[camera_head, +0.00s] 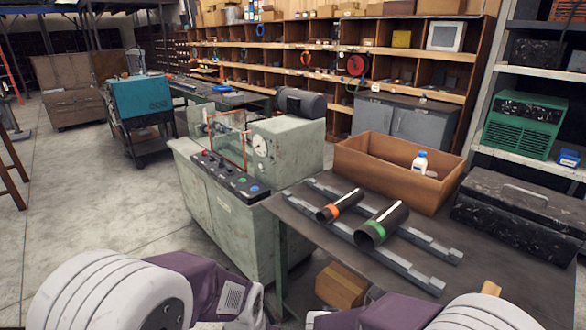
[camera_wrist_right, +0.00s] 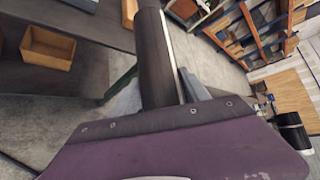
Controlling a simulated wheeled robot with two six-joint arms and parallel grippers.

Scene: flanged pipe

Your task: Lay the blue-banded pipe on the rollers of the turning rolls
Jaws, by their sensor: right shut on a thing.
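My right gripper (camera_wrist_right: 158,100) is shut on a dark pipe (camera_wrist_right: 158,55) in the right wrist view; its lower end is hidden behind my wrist. No blue band shows on the visible part of this pipe. In the head view, an orange-banded pipe (camera_head: 340,206) and a green-banded pipe (camera_head: 383,224) lie across two grey rails (camera_head: 418,265) on the table. I cannot make out the turning rolls or their rollers in either view. Both arms show at the bottom of the head view, but their grippers do not. My left gripper is out of sight.
A wooden bin (camera_head: 390,170) with a white bottle (camera_head: 420,162) stands behind the rails. A black case (camera_head: 520,215) sits at the table's right. A green machine with a gauge (camera_head: 259,146) stands left of the table.

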